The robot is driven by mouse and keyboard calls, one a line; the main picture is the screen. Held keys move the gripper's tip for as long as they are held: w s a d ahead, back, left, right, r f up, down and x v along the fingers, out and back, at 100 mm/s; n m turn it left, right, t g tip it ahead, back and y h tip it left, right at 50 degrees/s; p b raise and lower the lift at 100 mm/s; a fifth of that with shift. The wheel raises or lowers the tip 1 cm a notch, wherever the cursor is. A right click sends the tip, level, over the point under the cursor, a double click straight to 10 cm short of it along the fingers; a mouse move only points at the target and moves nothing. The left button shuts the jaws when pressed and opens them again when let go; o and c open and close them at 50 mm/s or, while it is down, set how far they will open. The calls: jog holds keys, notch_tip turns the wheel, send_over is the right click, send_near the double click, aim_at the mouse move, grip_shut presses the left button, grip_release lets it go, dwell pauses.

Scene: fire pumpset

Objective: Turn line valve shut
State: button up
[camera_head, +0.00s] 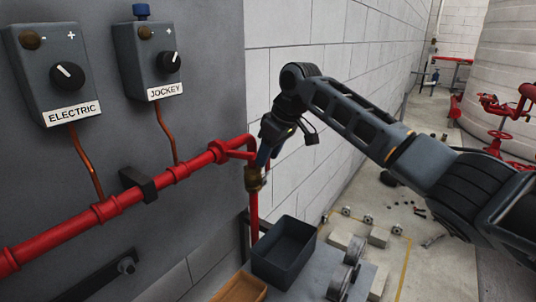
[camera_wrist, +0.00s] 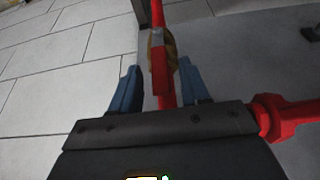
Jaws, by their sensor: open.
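The line valve is a brass body (camera_head: 254,180) on the red pipe at the right end of the panel. In the wrist view its brass part (camera_wrist: 172,52) shows behind a red bar (camera_wrist: 160,80), which looks like the valve's lever. My gripper (camera_head: 264,158) is at the valve, pointing down, and hides part of it in the head view. In the wrist view the blue fingers of my gripper (camera_wrist: 160,78) are open, one on each side of the red bar, with gaps visible. I cannot tell the lever's exact angle from the head view.
The red pipe (camera_head: 120,203) runs along the grey panel, below the ELECTRIC box (camera_head: 55,70) and JOCKEY box (camera_head: 150,60). A dark bin (camera_head: 285,252) and a brown tray (camera_head: 240,290) stand below the valve. A white block wall (camera_head: 325,40) rises close behind my arm.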

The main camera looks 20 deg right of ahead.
jog(key=shift+w+a+f, duration=0.1)
jog(key=shift+w+f, duration=0.05)
jog(key=shift+f, duration=0.35)
grip_shut()
dwell(0.3)
